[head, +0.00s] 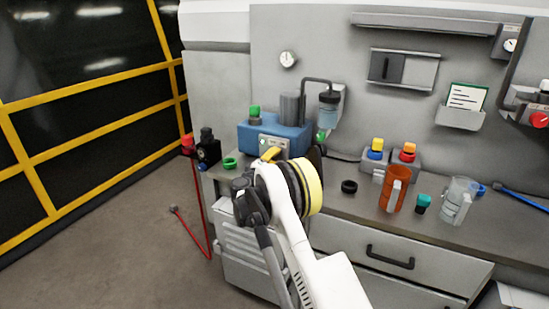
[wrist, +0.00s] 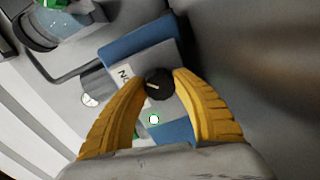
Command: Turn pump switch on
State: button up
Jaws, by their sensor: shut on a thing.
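The pump is a blue box (head: 256,134) on the counter with a grey front panel. It also shows in the wrist view (wrist: 141,36). Its switch is a round black knob (wrist: 158,86) with a light pointer line, beside a white label with dark letters. My gripper (wrist: 161,82) has yellow ribbed fingers, one on each side of the knob, and is shut on it. A small green-ringed white indicator (wrist: 154,119) lies below the knob. In the head view my gripper (head: 271,154) is at the pump front, and my wrist hides part of the panel.
A pressure gauge (head: 287,59) is on the wall behind. Right along the counter are button boxes (head: 405,159), a black ring (head: 349,186), an orange jug (head: 392,195) and a clear jug (head: 458,200). A green ring (head: 230,163) lies left of the pump.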

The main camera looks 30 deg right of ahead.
dwell(0.3)
jog(key=o, duration=1.2)
jog(key=v, duration=1.2)
